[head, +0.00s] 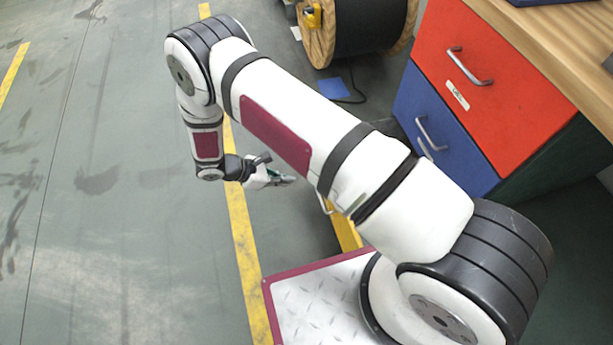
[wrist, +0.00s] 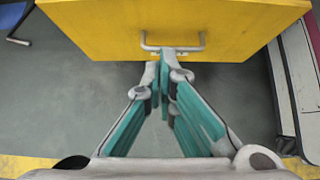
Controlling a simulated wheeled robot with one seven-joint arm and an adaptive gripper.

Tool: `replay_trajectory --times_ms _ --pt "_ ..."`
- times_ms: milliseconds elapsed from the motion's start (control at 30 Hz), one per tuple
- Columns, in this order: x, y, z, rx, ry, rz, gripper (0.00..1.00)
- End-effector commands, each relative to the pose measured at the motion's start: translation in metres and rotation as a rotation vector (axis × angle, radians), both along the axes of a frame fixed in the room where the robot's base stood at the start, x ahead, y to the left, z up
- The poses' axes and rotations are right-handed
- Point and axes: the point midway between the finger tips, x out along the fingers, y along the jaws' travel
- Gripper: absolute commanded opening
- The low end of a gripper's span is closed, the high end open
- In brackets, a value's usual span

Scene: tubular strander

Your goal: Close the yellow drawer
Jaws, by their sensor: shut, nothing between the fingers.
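The yellow drawer (head: 347,230) shows in the head view as a strip of its front below my arm. It stands out to the left of the cabinet's other fronts, and my arm hides most of it. In the wrist view the yellow front (wrist: 120,28) fills the top, with a grey bar handle (wrist: 196,46). My gripper (head: 289,180) is to the left of the yellow front. In the wrist view the fingertips (wrist: 165,62) are together and empty, just below the middle of the handle. I cannot tell whether they touch it.
The cabinet has a red drawer (head: 490,80) and a blue drawer (head: 425,125), both with bar handles, under a wooden worktop (head: 560,40). A cable reel (head: 360,30) stands behind. A yellow floor line (head: 241,225) runs past my gripper. The floor at left is clear.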

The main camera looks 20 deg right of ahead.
Motion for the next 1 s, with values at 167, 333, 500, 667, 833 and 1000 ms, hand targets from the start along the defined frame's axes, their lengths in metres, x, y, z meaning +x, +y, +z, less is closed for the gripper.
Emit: replay_trajectory --times_ms 167,333,500,667,833,1000 --pt "-0.001 -0.015 -0.015 -0.002 0.003 -0.002 0.00" --pt "-0.001 -0.039 -0.037 -0.001 0.003 -0.003 0.00" --pt "-0.001 -0.064 -0.060 -0.002 0.002 -0.004 0.00" --pt "-0.001 -0.087 -0.067 -0.001 0.001 -0.005 0.00" --pt "0.000 -0.105 -0.066 -0.001 0.000 -0.003 0.00" --pt "0.000 -0.112 -0.066 0.000 -0.001 -0.004 0.00"
